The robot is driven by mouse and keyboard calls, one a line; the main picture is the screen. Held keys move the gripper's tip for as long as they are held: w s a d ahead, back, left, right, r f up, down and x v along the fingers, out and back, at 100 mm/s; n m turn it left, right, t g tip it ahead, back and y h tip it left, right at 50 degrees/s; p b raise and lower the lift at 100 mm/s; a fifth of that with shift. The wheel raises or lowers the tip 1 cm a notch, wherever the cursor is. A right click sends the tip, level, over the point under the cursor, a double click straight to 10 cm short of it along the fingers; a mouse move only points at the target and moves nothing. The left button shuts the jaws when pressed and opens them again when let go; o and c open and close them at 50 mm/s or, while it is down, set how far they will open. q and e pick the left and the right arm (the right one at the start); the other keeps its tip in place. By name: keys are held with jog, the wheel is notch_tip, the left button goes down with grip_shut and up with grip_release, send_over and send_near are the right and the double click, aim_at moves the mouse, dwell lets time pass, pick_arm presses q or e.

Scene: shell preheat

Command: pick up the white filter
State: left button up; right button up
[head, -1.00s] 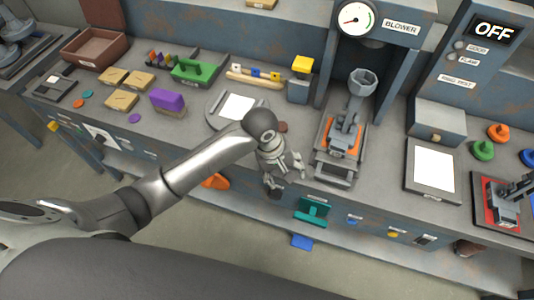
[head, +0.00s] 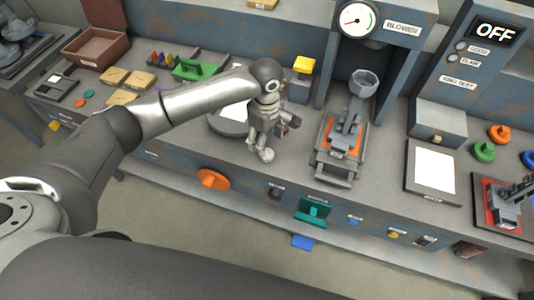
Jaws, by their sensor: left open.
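No thing can be surely told as the white filter. A white square sheet (head: 233,113) lies on a round grey plate near the middle of the bench and is partly covered by my left arm. Another white square (head: 433,170) lies on a dark-framed panel at the right. My left gripper (head: 274,139) is open over the bench's front part, just right of the round plate (head: 226,127) and left of the blower stand. Nothing shows between its fingers. My right gripper is not in view.
The blower stand (head: 342,140) with its grey clamp and cup stands right of the gripper. A small grey block with a yellow top (head: 304,65) stands behind it. A green holder (head: 194,69) and cardboard pieces (head: 115,76) lie at the left. An orange knob (head: 212,179) is on the bench front.

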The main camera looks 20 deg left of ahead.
aim_at(267, 154)
pick_arm(q)
jog(key=shift+s+d+f+p, duration=0.1)
jog(key=shift+f+p, duration=0.15)
jog(key=shift+f, duration=1.2)
jog(key=shift+d+f+p, duration=0.1)
jog(key=shift+f+p, duration=0.15)
jog(key=shift+f, duration=1.2)
jog(key=c, duration=0.9)
